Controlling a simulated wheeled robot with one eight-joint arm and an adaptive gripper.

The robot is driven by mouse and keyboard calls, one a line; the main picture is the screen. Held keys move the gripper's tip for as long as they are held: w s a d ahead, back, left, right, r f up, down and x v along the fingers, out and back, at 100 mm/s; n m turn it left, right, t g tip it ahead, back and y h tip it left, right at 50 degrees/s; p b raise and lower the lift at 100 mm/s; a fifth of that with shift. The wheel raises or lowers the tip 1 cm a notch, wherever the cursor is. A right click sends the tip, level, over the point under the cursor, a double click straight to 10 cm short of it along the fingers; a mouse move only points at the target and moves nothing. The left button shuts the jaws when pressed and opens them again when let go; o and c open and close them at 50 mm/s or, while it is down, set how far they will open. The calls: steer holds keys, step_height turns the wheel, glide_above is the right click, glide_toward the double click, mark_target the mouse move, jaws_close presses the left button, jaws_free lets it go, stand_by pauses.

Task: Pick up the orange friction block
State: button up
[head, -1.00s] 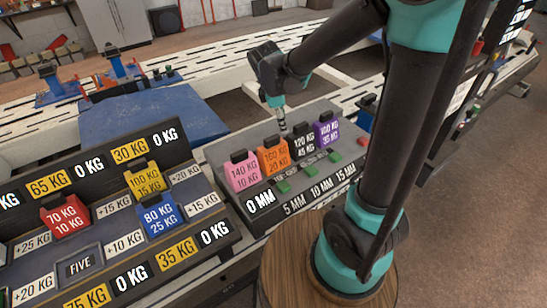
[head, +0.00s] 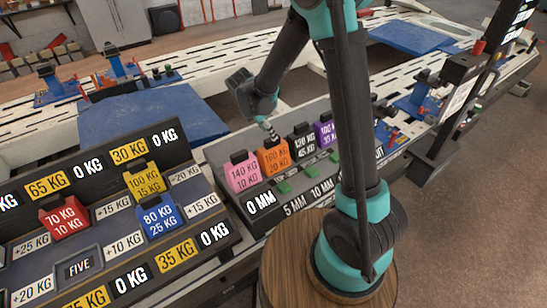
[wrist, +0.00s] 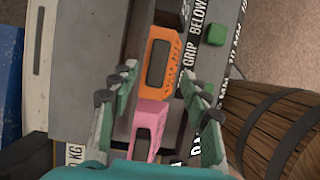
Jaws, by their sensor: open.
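The orange friction block (head: 274,158), marked 160 KG / 20 KG, stands upright in the grey rack between the pink block (head: 243,173) and the black block (head: 301,142). My gripper (head: 271,133) is just above the orange block, pointing down. In the wrist view my gripper (wrist: 158,74) is open and empty. Its fingertips appear on either side of the near part of the orange block (wrist: 160,61), with the pink block (wrist: 149,127) nearer the palm. I cannot tell whether the fingertips reach below the block's top.
A purple block (head: 325,129) stands at the rack's right end, partly behind my arm. Green pieces (head: 284,187) sit along the rack's front. A second rack with a red block (head: 64,219) and a blue block (head: 159,218) is at left.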

glide_above(275, 154)
steer(key=w+a, duration=0.1)
steer(key=w, duration=0.2)
steer(key=shift+s+f, duration=0.15)
steer(key=shift+f, duration=2.85)
jaws_close()
